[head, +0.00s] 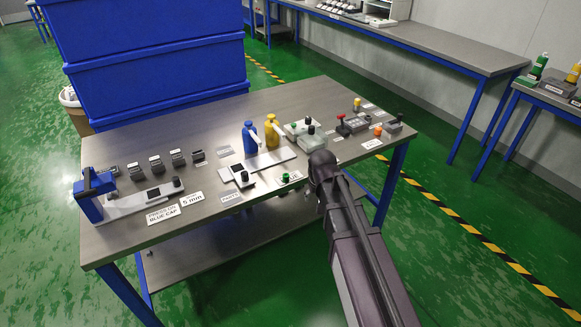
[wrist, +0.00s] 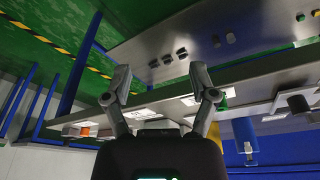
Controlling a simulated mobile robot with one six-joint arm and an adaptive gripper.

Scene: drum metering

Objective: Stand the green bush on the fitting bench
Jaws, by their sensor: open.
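Another small green-topped part (head: 294,125) sits on a block farther back. My gripper (head: 320,165) is over the bench's front edge, right of the nearer green piece and apart from it. In the wrist view my gripper (wrist: 160,80) has its fingers spread, with nothing held between them. No label visible identifies the fitting bench.
Blue (head: 250,138) and yellow (head: 274,131) bottles stand behind the nearer green piece. A blue press (head: 90,193) stands at the left end. Several small blocks line the back. Big blue crates (head: 150,60) rise behind. Another long bench (head: 430,42) is at upper right.

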